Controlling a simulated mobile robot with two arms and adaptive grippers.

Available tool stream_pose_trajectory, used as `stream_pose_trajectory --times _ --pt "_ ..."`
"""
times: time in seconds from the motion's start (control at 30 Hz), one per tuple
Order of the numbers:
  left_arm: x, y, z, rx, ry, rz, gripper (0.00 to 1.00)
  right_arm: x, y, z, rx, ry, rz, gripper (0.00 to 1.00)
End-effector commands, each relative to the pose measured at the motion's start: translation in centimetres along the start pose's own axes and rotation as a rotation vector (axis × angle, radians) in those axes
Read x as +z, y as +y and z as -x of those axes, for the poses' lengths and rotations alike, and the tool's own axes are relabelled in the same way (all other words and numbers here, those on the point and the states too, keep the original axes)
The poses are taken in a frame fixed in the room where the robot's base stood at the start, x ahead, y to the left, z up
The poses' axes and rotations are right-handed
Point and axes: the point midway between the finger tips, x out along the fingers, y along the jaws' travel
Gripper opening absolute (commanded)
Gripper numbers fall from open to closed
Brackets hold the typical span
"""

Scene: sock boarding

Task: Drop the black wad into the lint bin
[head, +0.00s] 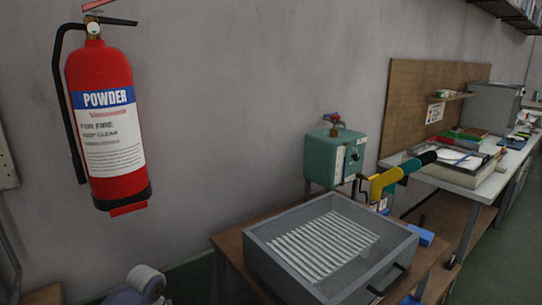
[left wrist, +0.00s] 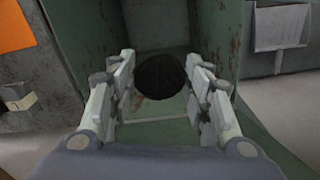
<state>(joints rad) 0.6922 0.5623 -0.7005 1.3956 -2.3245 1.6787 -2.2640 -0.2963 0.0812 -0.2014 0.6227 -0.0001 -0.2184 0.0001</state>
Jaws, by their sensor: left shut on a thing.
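My left gripper (left wrist: 160,88) shows in the left wrist view, its two pale jointed fingers shut on the black wad (left wrist: 160,76). The wad is dark, round and ribbed, and sits between the fingertips. Beyond it are the rust-marked walls of an open green container, apparently the lint bin (left wrist: 216,28). The wad appears over or inside the mouth of this bin; its exact height is hard to tell. The head view does not show the wad or either gripper's fingers.
In the head view, a grey tray (head: 258,250) with white ribs stands on a wooden table. A long workbench (head: 462,178) runs along the right. An orange panel (left wrist: 14,24) is left in the wrist view.

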Motion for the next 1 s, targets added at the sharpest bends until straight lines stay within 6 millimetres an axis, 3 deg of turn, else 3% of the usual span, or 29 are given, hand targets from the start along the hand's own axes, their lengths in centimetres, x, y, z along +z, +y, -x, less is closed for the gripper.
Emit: stream_pose_trajectory --times 0.03,0.2,0.6,0.63,0.73,1.0 --pt "0.1 0.1 -1.0 0.002 -0.003 0.0 0.29 0.2 0.0 -0.7 0.0 -0.002 0.0 0.0" --pt "0.0 0.1 -2.4 0.002 -0.001 0.0 0.29 0.5 -0.1 -1.4 -0.001 -0.006 0.0 0.0" --pt "0.0 0.0 -2.9 0.001 0.0 -0.001 0.29 0.8 -0.1 -1.5 -0.001 -0.01 -0.001 0.0" --pt "0.0 0.0 -2.9 0.001 0.0 -0.001 0.48 0.7 -0.1 -1.5 -0.001 -0.01 -0.001 0.0" --pt "0.0 0.0 -2.9 0.001 0.0 -0.001 0.69 0.8 -0.1 -1.5 -0.001 -0.01 -0.002 0.0" --pt "0.0 0.0 -2.9 0.001 0.0 -0.001 0.69 0.7 -0.2 -1.5 -0.002 -0.009 -0.003 0.0"
